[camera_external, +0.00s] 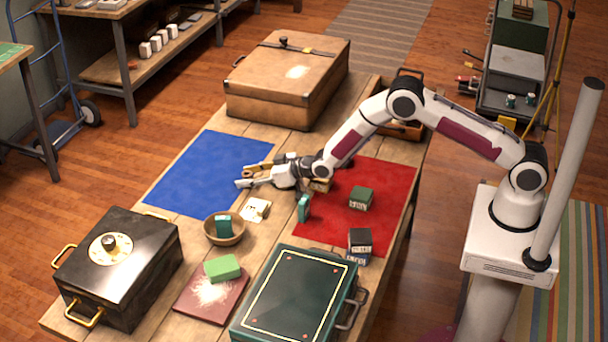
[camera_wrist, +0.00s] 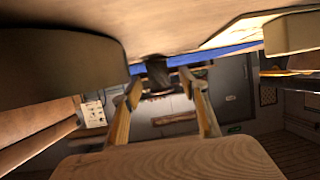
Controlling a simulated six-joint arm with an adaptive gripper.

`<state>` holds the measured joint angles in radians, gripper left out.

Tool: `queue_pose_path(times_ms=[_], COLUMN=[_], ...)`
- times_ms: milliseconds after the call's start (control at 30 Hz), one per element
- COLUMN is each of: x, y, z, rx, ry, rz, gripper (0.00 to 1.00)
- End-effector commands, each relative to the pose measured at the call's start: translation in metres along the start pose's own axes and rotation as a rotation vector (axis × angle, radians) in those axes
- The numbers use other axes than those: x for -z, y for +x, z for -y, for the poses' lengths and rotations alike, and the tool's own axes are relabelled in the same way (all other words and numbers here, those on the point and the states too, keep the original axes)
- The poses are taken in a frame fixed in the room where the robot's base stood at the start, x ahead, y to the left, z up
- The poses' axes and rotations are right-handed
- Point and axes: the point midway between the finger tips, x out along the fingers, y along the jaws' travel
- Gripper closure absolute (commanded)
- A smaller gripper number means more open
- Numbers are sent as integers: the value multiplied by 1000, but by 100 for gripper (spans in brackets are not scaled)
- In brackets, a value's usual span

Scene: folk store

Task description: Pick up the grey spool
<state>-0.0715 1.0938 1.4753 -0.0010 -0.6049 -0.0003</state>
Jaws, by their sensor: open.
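I cannot make out the grey spool for certain in either view. My gripper (camera_external: 246,177) is open and reaches left, low over the near edge of the blue mat (camera_external: 205,165). A tan piece shows at its upper finger; I cannot tell if it belongs to the gripper. In the wrist view, a small dark grey shape (camera_wrist: 158,71) stands in the middle by a blue strip; I cannot tell what it is. Behind my gripper, a red mat (camera_external: 390,195) holds a green box (camera_external: 361,198), and a teal item (camera_external: 304,208) stands at its left edge.
A wooden bowl (camera_external: 238,236) with a teal box, a white card (camera_external: 255,210) and a green block (camera_external: 222,268) lie in front of my gripper. A black safe (camera_external: 120,265), a dark green case (camera_external: 295,300) and a brown case (camera_external: 285,85) take up much of the table.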

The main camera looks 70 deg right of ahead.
Motion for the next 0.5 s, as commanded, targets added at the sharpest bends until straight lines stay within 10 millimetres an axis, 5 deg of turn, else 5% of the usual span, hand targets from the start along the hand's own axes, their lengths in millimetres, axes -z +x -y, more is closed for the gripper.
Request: queue_pose_path(times_ms=[367, 500], x=[0, 0], y=[0, 0], z=[0, 0], rx=[0, 0], ry=[0, 0], rz=[0, 0], gripper=[57, 85])
